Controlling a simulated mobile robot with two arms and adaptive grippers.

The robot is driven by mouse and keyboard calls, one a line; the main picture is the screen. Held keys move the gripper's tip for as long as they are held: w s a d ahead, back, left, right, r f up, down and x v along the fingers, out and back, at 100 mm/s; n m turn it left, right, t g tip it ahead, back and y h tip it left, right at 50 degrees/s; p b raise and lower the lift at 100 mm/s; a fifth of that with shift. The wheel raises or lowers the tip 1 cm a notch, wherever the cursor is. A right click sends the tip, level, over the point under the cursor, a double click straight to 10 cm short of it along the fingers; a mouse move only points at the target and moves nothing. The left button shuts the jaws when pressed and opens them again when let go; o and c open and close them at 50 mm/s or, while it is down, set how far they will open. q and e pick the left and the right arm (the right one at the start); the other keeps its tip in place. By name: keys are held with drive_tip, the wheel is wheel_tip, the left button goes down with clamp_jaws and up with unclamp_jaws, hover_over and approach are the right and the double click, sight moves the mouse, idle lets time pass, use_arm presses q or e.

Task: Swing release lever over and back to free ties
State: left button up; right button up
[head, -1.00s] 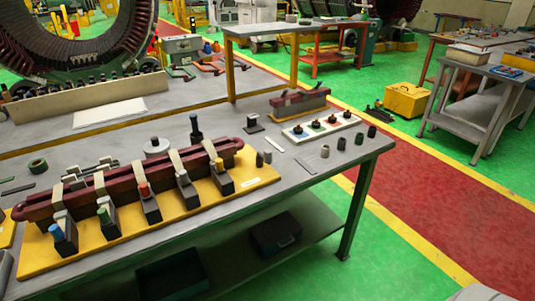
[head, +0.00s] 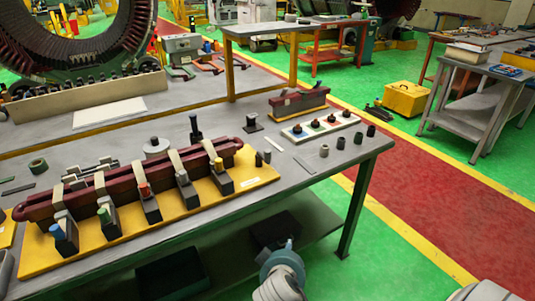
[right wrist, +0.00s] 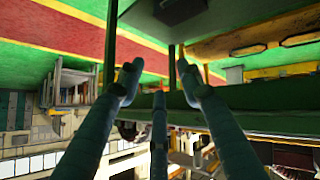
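A yellow base plate (head: 262,172) on the near table carries a long dark-red coil bar (head: 105,185), held by several grey clamp blocks with coloured caps: blue (head: 57,231), green (head: 104,214) and red (head: 144,189). An upright black handle (head: 195,126) stands behind the bar. I cannot tell which part is the release lever, and no ties can be made out. My right arm's blue-grey end (head: 281,263) shows low in the head view, in front of the table edge. In the right wrist view my right gripper's fingers (right wrist: 158,72) are spread and empty. My left gripper is out of view.
A white strip with several coloured knobs (head: 297,135) and several small dark cylinders (head: 324,150) stand at the table's right end. A smaller dark-red bar on a yellow base (head: 276,115) stands behind them. Below is a shelf (head: 220,262) with dark bins.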

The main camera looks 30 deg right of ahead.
drive_tip(key=w+d+r+m+t+h, duration=0.1)
drive_tip(key=w+d+r+t+h, duration=0.15)
drive_tip(key=w+r, duration=0.55)
drive_tip(key=t+h, duration=0.3)
drive_tip(key=h, duration=0.1)
approach(266, 155)
drive_tip(key=shift+y, duration=0.25)
drive_tip(key=p+x, duration=0.2)
drive_tip(key=x, duration=0.8)
drive_tip(key=shift+d+r+p, duration=0.15)
drive_tip(key=shift+p, duration=0.2)
drive_tip(key=shift+w+d, duration=0.35)
drive_tip(key=shift+d, duration=0.05)
clamp_jaws()
